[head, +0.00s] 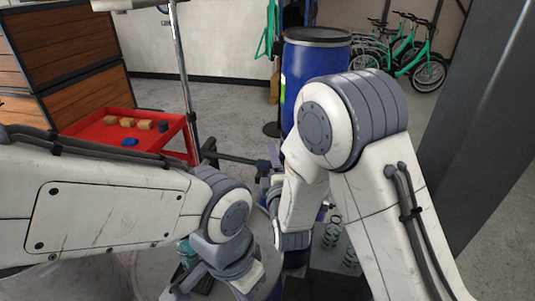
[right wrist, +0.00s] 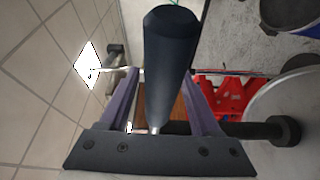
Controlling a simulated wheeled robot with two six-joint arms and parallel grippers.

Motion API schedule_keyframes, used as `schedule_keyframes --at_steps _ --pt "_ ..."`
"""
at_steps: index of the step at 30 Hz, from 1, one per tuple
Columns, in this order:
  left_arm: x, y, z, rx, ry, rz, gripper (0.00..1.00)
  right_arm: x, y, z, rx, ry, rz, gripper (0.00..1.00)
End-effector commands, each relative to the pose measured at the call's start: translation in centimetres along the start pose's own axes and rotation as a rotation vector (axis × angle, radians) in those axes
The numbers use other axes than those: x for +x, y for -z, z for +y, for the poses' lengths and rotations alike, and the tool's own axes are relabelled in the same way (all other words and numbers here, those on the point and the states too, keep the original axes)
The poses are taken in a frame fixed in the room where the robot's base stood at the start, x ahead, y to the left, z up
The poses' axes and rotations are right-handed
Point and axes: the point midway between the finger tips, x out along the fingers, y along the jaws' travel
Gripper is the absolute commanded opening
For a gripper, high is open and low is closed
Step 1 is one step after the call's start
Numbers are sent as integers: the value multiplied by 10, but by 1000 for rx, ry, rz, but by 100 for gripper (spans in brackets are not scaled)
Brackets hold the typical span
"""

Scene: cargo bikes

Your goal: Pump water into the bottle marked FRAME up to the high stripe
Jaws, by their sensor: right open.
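My right gripper (head: 273,160) is in the middle of the head view, partly hidden by its own arm. In the right wrist view its two purple fingers (right wrist: 166,85) are apart, with a thick dark cylinder, perhaps a handle (right wrist: 172,60), in line between them; I cannot tell if they touch it. A dark bar (head: 237,157) runs toward this gripper in the head view. My left wrist is at bottom centre, and its fingers are not clearly visible. A teal bottle (head: 187,251) stands beside it, partly hidden. No FRAME mark or stripe is readable.
A blue barrel (head: 308,65) stands behind my right arm. Clear bottle-like items (head: 332,233) stand on a dark surface at bottom right. A red tray cart (head: 103,131) holds several small blocks. Green bikes (head: 425,62) and a dark pillar (head: 480,95) are at right.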

Motion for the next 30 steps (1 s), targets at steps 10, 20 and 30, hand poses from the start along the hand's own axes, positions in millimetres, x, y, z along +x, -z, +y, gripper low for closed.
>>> schedule_keyframes --at_steps 10,20,30 --pt "0 0 0 0 0 0 0 0 -3 0 0 0 -5 45" --pt "0 0 0 0 0 0 0 1 -1 0 0 1 -2 0" --pt "0 0 0 0 0 0 0 0 1 -1 1 2 1 0"
